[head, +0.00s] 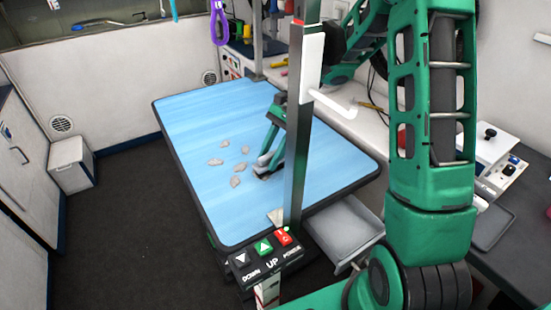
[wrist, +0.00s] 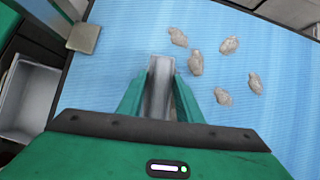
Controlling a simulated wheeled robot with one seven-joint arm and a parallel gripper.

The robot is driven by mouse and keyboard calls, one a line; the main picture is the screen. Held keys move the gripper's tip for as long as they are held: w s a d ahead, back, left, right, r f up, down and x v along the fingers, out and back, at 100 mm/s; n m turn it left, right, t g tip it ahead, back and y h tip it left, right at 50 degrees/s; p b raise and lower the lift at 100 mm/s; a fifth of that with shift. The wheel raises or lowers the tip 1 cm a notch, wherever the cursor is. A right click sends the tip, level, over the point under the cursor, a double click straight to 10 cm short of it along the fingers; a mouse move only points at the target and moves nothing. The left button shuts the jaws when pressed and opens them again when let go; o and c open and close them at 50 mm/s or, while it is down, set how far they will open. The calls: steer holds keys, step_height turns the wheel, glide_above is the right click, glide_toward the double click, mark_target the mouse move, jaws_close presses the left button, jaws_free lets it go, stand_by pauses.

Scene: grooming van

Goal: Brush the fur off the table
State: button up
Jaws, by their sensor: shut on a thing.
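The blue grooming table (head: 185,120) carries several pale grey-beige fur clumps (head: 240,167), scattered near its middle. In the wrist view the fur clumps (wrist: 229,45) lie ahead and to the right of my gripper (wrist: 161,85). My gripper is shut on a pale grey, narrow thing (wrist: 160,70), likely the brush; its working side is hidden. In the head view my gripper (head: 270,158) is low over the table, just right of the clumps and partly behind the post. I cannot tell whether the held thing touches the tabletop.
An upright metal post (head: 296,150) stands at the table's near edge, with a control box (head: 265,255) below. A grey open tray (head: 345,232) sits beside and below the table. The table's left part is clear.

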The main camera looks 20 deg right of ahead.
steer(key=shift+w+a+f, duration=0.1)
steer(key=shift+w+a, duration=0.25)
steer(key=shift+w, duration=1.5)
steer(key=shift+w+a, duration=0.35)
steer(key=shift+w, duration=1.45)
steer(key=shift+w+a+f, duration=0.1)
steer(key=shift+w+a, duration=0.25)
steer(key=shift+w, duration=1.5)
steer(key=shift+w+a+r, duration=0.1)
steer(key=shift+w+a, duration=0.15)
steer(key=shift+w, duration=0.85)
steer(key=shift+w+a+r, duration=0.1)
steer(key=shift+w+a, duration=0.1)
steer(key=shift+w, duration=0.9)
steer(key=shift+w+a+r, duration=0.1)
steer(key=shift+w+a, duration=0.15)
steer(key=shift+w, duration=0.85)
steer(key=shift+w+a+f, duration=0.1)
steer(key=shift+w+a, duration=0.05)
steer(key=shift+w, duration=0.65)
steer(key=shift+w+a+f, duration=0.1)
steer(key=shift+w+a, duration=0.05)
steer(key=shift+w, duration=0.6)
